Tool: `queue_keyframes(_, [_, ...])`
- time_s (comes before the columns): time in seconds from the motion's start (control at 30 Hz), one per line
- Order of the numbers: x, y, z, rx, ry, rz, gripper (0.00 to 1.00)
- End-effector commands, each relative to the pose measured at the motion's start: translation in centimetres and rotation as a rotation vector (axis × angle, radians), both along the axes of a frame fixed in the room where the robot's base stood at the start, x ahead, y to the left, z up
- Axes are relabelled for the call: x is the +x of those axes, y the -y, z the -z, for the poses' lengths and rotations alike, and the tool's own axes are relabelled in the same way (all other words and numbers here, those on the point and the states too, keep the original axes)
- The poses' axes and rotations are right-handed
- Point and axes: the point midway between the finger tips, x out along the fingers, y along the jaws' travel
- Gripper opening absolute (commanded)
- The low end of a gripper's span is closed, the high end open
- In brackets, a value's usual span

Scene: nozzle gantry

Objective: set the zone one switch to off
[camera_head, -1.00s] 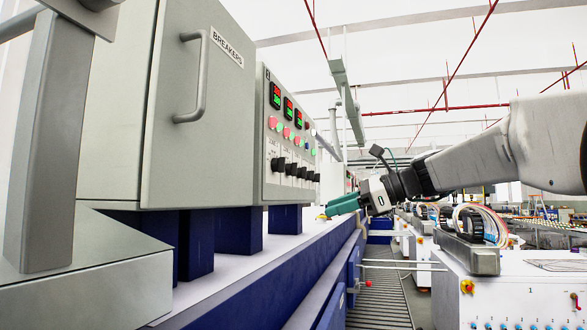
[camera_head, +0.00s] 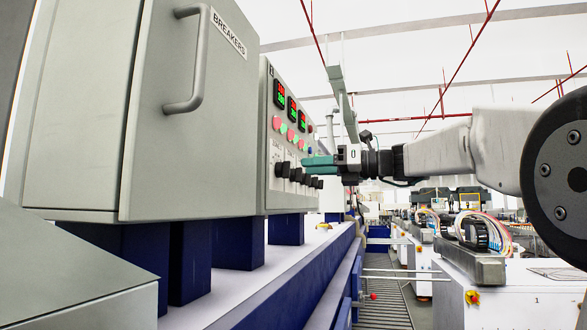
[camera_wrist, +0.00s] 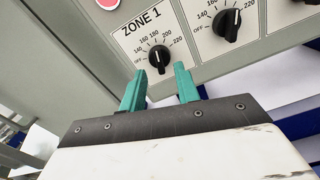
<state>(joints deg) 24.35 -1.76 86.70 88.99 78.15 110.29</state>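The zone one switch (camera_wrist: 159,56) is a black rotary knob on a white plate marked ZONE 1. Its scale runs from OFF at the left through 140 to 220. I cannot tell clearly where its pointer stands. In the head view it is one of a row of black knobs on the grey control panel (camera_head: 266,150). My gripper (camera_wrist: 160,69) has teal fingers, open and empty. The fingertips are spread either side of the knob's near side, and I cannot tell if they touch it. In the head view my gripper (camera_head: 309,165) is beside the panel, level with the knob row.
A second knob (camera_wrist: 227,24) sits close at the right in the wrist view. A red button (camera_wrist: 107,3) is above the label. The BREAKERS cabinet (camera_head: 190,140) with its protruding handle (camera_head: 196,75) stands left of the panel. The aisle (camera_head: 385,305) at the right is open.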

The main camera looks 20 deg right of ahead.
Motion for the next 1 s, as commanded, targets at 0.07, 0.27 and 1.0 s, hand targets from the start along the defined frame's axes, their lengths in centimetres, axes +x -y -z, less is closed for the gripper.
queue_keyframes(0.07, [0.8, -1.3, 0.0, -0.001, -0.001, -0.004, 0.32])
queue_keyframes(0.27, [2.3, -3.4, 0.0, -0.002, 0.001, -0.003, 0.32])
queue_keyframes(1.0, [2.8, -4.4, 0.0, -0.004, 0.004, -0.004, 0.0])
